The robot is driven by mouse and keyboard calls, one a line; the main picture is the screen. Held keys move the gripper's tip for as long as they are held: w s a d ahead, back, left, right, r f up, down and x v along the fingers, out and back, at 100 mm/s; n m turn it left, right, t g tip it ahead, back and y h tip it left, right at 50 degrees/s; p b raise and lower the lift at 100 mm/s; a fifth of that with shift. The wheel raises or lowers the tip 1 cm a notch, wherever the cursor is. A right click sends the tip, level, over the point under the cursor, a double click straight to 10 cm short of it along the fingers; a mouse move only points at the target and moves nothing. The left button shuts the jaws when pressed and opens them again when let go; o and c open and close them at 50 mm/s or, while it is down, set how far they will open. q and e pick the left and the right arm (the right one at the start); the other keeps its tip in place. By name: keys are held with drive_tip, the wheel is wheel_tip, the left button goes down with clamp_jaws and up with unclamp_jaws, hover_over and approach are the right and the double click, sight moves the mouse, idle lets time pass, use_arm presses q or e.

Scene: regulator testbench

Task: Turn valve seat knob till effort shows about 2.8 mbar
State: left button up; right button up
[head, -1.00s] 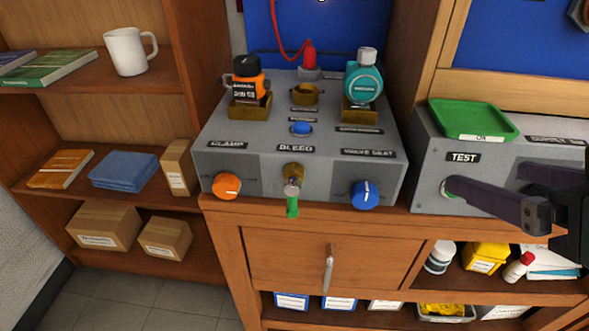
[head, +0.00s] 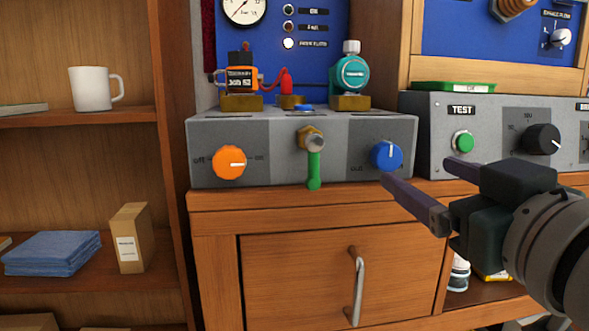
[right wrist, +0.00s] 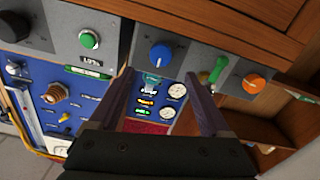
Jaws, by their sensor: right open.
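The blue knob (head: 387,155), its white mark pointing about straight up, is on the right of the grey box's front; the earlier view labels it VALVE SEAT. My right gripper (head: 418,172) is open and empty, its fingers reaching toward the box front just right of and below this knob. In the right wrist view, the blue knob (right wrist: 161,54) shows beyond and between the two fingertips (right wrist: 159,74), apart from them. A round gauge (head: 243,10) is cut by the top edge, and its reading is too small to tell. My left gripper is not in view.
The green-handled bleed lever (head: 314,165) and orange knob (head: 229,162) are left of the blue knob. The green TEST button (head: 463,142) and black knob (head: 543,139) are on the right-hand box.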

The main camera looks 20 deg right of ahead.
sight(390, 158)
drive_tip(key=b+x, duration=0.1)
drive_tip(key=x, duration=0.6)
drive_tip(key=shift+w, duration=0.35)
clamp_jaws()
idle(0.3)
